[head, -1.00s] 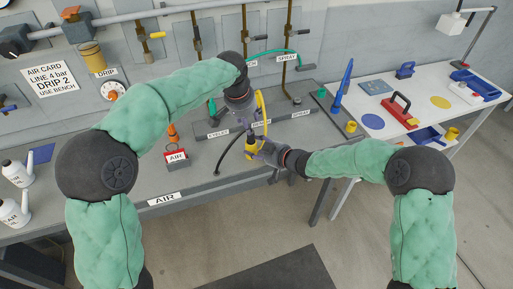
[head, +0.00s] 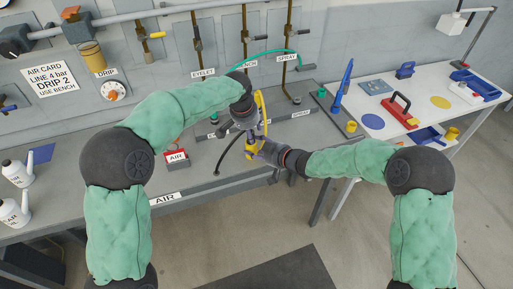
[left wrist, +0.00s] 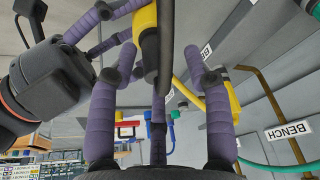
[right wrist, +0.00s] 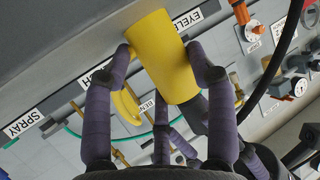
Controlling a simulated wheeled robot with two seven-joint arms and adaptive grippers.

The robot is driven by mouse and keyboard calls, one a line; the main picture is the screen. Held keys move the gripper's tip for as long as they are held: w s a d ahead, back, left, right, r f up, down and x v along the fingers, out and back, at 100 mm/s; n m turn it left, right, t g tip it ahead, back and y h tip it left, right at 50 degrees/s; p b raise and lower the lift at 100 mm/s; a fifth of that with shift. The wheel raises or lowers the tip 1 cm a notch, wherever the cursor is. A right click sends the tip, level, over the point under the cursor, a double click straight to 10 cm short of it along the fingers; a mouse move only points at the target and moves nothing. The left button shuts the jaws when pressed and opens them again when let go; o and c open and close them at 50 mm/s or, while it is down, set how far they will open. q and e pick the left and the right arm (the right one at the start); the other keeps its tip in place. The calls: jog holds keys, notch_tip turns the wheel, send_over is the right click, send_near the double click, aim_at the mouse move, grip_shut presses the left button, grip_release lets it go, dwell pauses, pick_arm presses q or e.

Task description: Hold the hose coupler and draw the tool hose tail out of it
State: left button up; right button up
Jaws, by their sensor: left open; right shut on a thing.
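The hose coupler is a yellow cylinder (right wrist: 165,55), held tilted above the bench's front edge. My right gripper (head: 262,147) is shut on it; in the right wrist view, its purple fingers (right wrist: 162,68) press on both sides. My left gripper (head: 252,128) is open just above the coupler. In the left wrist view, its fingers (left wrist: 158,75) stand apart, with the yellow coupler (left wrist: 145,30) and a dark hose (left wrist: 166,45) ahead between them. I cannot tell which hose is the tail.
A green hose (head: 270,52) arcs along the wall panel. A white table (head: 375,100) with tools stands at right.

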dwell(0.7)
pick_arm(q)
jog(key=shift+w, duration=0.1)
grip_shut()
